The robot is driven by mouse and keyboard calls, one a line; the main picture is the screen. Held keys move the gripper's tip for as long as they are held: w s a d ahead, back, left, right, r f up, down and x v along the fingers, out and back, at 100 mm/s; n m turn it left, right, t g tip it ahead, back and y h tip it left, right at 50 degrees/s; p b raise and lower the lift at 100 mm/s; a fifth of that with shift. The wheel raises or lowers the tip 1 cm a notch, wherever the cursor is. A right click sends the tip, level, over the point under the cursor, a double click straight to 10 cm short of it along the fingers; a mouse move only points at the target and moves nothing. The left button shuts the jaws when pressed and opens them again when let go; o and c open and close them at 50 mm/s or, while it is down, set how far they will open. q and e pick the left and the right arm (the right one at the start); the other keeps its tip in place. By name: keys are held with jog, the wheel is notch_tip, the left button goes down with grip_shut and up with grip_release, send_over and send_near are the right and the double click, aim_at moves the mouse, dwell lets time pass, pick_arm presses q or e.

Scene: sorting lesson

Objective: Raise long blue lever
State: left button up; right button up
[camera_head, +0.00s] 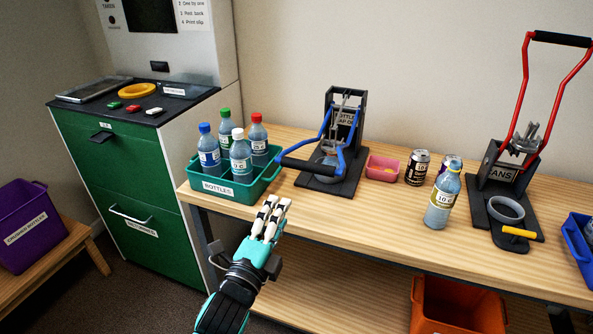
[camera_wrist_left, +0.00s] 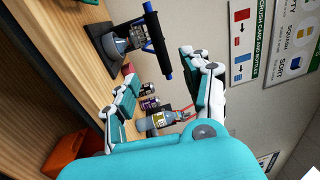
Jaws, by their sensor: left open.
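The long blue lever (camera_head: 336,148) is on the black bottle crusher (camera_head: 343,103). It is swung down to the front, and its black grip (camera_head: 298,165) hangs low beside the green bottle crate. My left gripper (camera_head: 277,203) is open and empty, in front of the table edge, below and slightly left of the grip, not touching it. In the left wrist view, the open fingers (camera_wrist_left: 160,67) point toward the lever's black grip (camera_wrist_left: 158,45), with blue ends showing, and the crusher base (camera_wrist_left: 100,48) lies beyond. My right gripper is out of view.
A green crate (camera_head: 232,193) with several bottles stands left of the crusher. A pink tray (camera_head: 382,168), cans (camera_head: 417,167) and a loose bottle (camera_head: 443,196) are to its right. A second crusher has a raised red lever (camera_head: 523,85). An orange bin (camera_head: 457,312) sits below.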

aim_at(304, 170)
pick_arm(q)
jog(key=p+x, duration=0.1)
jog(key=x, duration=1.6)
jog(key=shift+f, duration=0.1)
grip_shut()
jog(key=shift+f, duration=0.1)
